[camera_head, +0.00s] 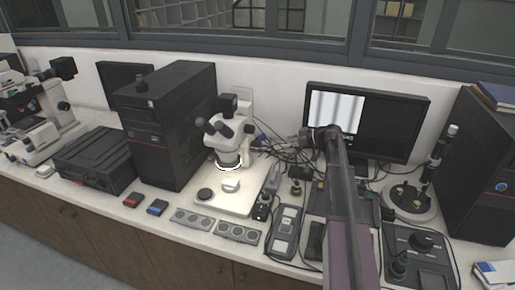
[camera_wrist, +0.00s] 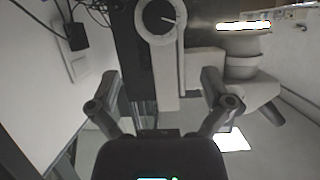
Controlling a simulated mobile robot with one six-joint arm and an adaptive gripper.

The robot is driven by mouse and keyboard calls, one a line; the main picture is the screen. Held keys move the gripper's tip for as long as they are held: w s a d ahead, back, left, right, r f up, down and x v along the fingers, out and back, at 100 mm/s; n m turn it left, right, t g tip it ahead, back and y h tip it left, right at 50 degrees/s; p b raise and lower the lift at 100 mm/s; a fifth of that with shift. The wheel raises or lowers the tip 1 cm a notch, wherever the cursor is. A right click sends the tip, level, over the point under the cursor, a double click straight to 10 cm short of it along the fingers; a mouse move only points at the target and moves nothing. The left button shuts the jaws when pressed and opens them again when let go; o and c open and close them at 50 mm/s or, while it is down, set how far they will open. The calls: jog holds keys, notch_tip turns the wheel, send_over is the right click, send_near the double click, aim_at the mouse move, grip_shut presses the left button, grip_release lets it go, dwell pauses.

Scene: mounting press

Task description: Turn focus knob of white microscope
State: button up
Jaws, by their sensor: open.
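The white microscope (camera_head: 231,138) stands left of centre in the head view, with black eyepieces, a lit ring and a pale base. In the wrist view its white body (camera_wrist: 192,68) shows, with the bright ring at upper right. The focus knob (camera_wrist: 160,17), a dark round disc with a pale rim and a white mark, is at the top centre of the wrist view. My gripper (camera_head: 303,138) is to the right of the microscope. In the wrist view my gripper (camera_wrist: 158,90) is open and empty, its fingers apart from the knob, which lies beyond them.
A monitor (camera_head: 393,122) and tangled cables (camera_head: 283,150) are behind and beside my gripper. A black computer tower (camera_head: 172,125) stands left of the microscope. Another pale microscope (camera_head: 38,110) is at far left. Small control boxes (camera_head: 238,233) line the front of the bench.

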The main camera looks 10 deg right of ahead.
aim_at(261, 146)
jog(key=shift+a, duration=0.1)
jog(key=b+x, duration=0.4)
jog(key=x, duration=0.8)
jog(key=shift+f+b, duration=0.2)
jog(key=shift+b, duration=0.2)
jog(key=shift+x, duration=0.8)
jog(key=shift+r, duration=0.1)
jog(key=c, duration=1.1)
